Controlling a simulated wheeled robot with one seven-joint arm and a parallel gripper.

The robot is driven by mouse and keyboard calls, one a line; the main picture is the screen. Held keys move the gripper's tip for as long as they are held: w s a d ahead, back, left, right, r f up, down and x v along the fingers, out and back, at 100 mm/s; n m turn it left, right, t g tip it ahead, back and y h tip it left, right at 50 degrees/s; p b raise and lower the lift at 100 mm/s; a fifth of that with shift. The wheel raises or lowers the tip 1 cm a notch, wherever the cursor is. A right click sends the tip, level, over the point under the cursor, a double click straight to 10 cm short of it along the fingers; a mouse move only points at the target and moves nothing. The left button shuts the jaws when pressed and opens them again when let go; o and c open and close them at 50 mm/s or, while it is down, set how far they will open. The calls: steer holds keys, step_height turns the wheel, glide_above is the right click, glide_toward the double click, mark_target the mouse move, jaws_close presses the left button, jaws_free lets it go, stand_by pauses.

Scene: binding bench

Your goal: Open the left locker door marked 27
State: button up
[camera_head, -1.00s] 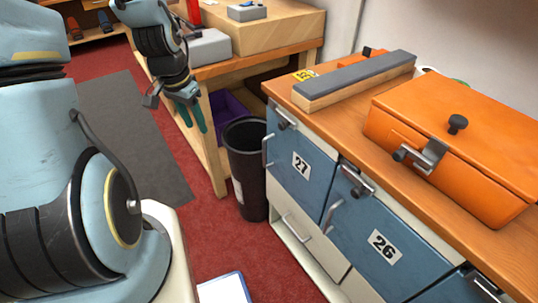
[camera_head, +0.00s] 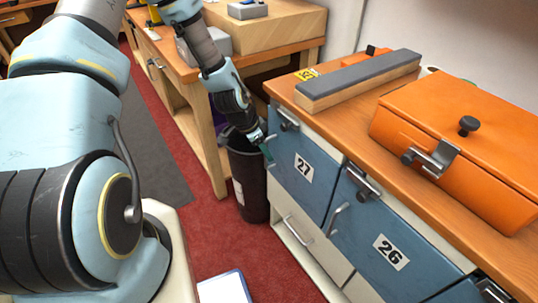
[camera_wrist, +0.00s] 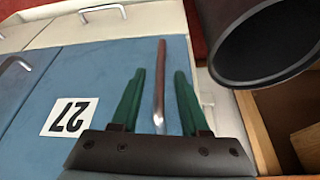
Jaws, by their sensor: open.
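The blue locker door marked 27 (camera_head: 313,186) is closed at the left end of the cabinet front, and it fills much of the wrist view (camera_wrist: 62,80). Its metal bar handle (camera_wrist: 160,85) appears between my two green fingers in the wrist view. My gripper (camera_head: 268,155) is open at the door's left edge in the head view, and its fingers also show in the wrist view (camera_wrist: 158,98). The fingers stand on either side of the handle; whether they touch it I cannot tell. In the head view my gripper mostly hides the handle.
A black bin (camera_head: 250,185) stands just left of the door, close to my gripper. The blue door marked 26 (camera_head: 385,245) is on the right. An orange box (camera_head: 460,150) and a grey-topped block (camera_head: 358,80) lie on the countertop. A wooden bench (camera_head: 215,150) stands behind.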

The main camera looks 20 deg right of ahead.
mark_target(269, 167)
steer(key=shift+x, duration=1.65)
jaws_close()
